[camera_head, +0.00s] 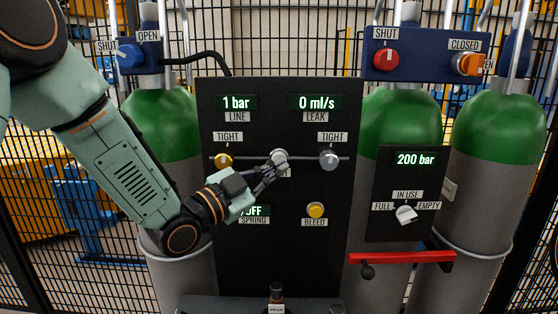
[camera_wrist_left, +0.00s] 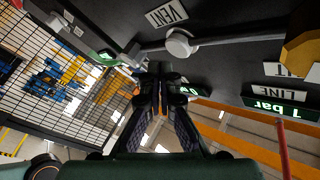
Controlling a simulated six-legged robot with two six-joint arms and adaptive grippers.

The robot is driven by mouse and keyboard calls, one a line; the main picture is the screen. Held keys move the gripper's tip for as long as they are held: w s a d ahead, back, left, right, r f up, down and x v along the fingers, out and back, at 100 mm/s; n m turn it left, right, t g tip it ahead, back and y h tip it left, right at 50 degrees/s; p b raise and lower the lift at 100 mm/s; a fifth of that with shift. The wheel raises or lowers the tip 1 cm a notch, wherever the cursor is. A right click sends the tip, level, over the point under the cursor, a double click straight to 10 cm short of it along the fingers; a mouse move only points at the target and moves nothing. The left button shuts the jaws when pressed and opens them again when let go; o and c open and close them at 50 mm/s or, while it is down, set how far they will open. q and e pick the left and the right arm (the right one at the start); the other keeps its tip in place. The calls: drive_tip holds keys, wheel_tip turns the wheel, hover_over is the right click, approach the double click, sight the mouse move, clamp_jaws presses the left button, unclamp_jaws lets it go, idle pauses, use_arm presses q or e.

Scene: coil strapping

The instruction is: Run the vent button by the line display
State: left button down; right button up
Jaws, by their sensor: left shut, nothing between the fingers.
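The vent button (camera_head: 279,157) is a pale round knob in the middle of the black panel (camera_head: 290,250). In the left wrist view the button (camera_wrist_left: 181,43) shows beside its VENT label (camera_wrist_left: 167,15); in the head view that label is mostly hidden. The line display (camera_head: 237,102) above reads 1 bar. My left gripper (camera_head: 273,170) is shut and empty, its fingertips just below the button in the head view. In the left wrist view the fingertips (camera_wrist_left: 160,70) are close to the knob; I cannot tell whether they touch. My right gripper is out of view.
The leak display (camera_head: 318,102) reads 0 ml/s. A yellow TIGHT knob (camera_head: 224,161) and a grey one (camera_head: 329,160) flank the button. The yellow bleed button (camera_head: 316,210) is below right. Green-topped cylinders (camera_head: 400,116) stand behind; a red lever (camera_head: 402,257) sticks out at right.

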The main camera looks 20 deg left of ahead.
use_arm(q)
drive_tip(key=s, duration=0.2)
drive_tip(key=s+d, duration=0.1)
drive_tip(key=s, duration=0.1)
drive_tip(key=shift+s+d, duration=0.1)
drive_tip(key=shift+s, duration=0.1)
drive_tip(key=shift+w, duration=0.1)
